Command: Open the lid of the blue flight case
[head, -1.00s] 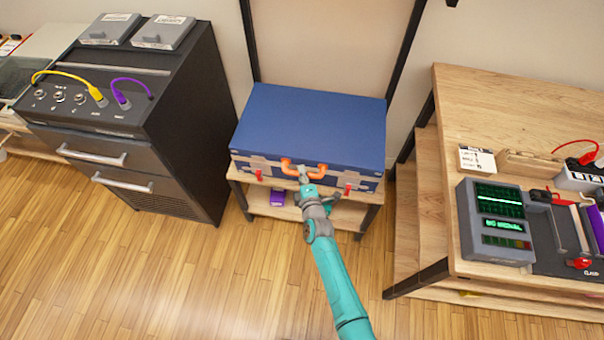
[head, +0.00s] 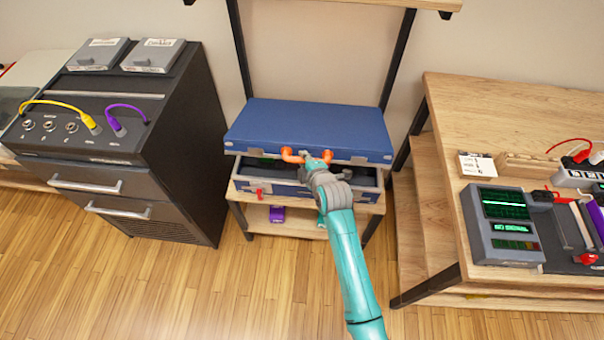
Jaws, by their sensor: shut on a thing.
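The blue flight case (head: 255,185) stands on a low wooden shelf unit. Its blue lid (head: 308,128) is raised at the front, with a dark gap between lid and base. Green and dark contents show faintly in the gap. My gripper (head: 306,156) is shut on the orange handle (head: 290,155) at the lid's front edge. A red latch (head: 260,193) shows on the base's front left.
A black cabinet (head: 180,150) with drawers and cables stands at the left. A wooden bench (head: 450,110) with a grey meter (head: 503,225) stands at the right. A purple item (head: 277,214) lies on the lower shelf. Shelf uprights (head: 397,60) rise behind the case.

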